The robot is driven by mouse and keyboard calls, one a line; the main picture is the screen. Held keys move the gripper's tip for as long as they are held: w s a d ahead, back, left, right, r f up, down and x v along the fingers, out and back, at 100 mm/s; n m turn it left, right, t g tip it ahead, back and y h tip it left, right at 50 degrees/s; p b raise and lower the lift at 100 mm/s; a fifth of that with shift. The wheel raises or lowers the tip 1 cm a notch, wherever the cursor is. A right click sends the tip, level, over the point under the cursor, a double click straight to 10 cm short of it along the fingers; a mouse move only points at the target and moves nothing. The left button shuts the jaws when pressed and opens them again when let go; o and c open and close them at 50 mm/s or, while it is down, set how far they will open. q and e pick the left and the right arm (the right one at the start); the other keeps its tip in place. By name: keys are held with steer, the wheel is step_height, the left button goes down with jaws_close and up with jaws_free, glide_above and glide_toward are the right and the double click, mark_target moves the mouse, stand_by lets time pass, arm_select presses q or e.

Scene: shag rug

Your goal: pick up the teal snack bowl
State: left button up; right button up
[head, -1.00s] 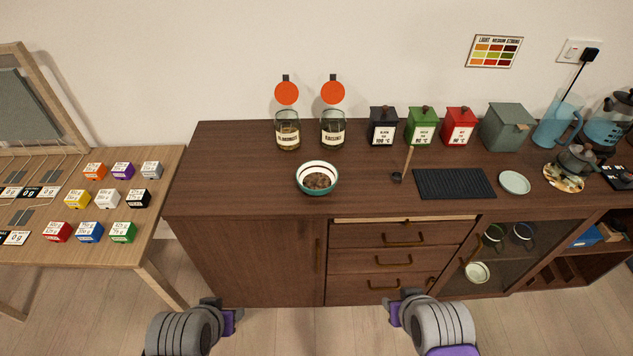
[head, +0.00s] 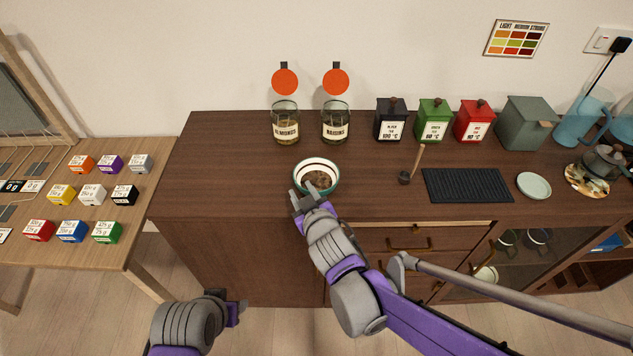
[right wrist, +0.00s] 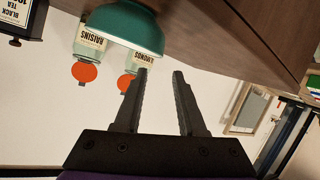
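The teal snack bowl (head: 318,189) stands on the dark wooden sideboard, with a white inside, a dark stripe and brown contents. Its teal outer side fills the upper part of the right wrist view (right wrist: 128,27). My right gripper (head: 306,199) is at the front left rim of the bowl. In the right wrist view its two fingers (right wrist: 160,75) are apart with nothing between them, the bowl's rim close to the tip of the left finger. I cannot tell whether they touch. My left gripper (head: 240,308) is low in front of the sideboard, its fingers mostly hidden.
Jars of almonds (head: 285,123) and raisins (head: 335,123) stand behind the bowl. A scoop (head: 405,177) and a black ribbed mat (head: 467,185) lie to its right. The sideboard top (head: 220,180) is clear left of the bowl.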

mark_target(316, 180)
steer(key=x, duration=0.6)
steer(key=shift+w+d+f, duration=0.1)
steer(key=shift+d+f, duration=0.1)
steer(key=shift+f, duration=0.3)
jaws_close()
stand_by(1.0)
